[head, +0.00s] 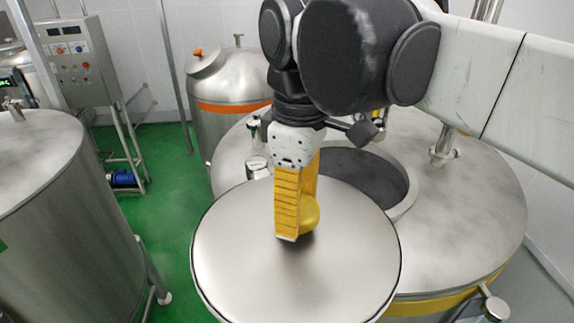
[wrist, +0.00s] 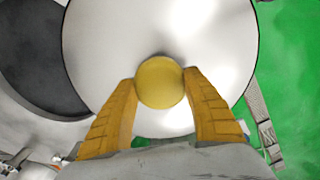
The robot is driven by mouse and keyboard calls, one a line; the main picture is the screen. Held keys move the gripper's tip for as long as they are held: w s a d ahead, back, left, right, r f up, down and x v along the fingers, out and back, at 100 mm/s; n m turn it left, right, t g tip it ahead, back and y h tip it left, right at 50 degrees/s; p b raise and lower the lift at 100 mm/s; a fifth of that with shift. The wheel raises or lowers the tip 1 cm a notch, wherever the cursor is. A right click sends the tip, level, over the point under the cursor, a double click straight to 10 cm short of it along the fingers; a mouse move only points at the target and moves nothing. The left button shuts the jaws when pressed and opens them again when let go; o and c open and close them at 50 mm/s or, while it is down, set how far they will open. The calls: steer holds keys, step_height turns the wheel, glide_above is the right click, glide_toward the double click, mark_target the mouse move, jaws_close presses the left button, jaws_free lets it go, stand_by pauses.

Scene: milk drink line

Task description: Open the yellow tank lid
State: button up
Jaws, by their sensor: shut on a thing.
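The round steel lid (head: 245,265) has a yellow knob (head: 310,214) at its middle. My gripper (head: 291,225) has yellow fingers and is shut on this knob. In the wrist view, the yellow knob (wrist: 160,82) sits between the two fingertips of my gripper (wrist: 160,85), with the pale lid (wrist: 110,40) behind it. The tank with the yellow band (head: 460,195) stands behind the lid. Its round opening (head: 355,170) is dark and partly uncovered. The lid lies over the front left of the tank top, overhanging its edge. The near part of the opening is hidden by the lid.
A steel tank with an orange band (head: 225,95) stands at the back. Another steel tank (head: 60,200) is at the left. A control cabinet (head: 72,60) and a blue motor (head: 124,177) are behind it. Green floor (head: 170,225) is free between the tanks.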

steer(key=o, duration=1.5)
step_height(320, 180, up, 12)
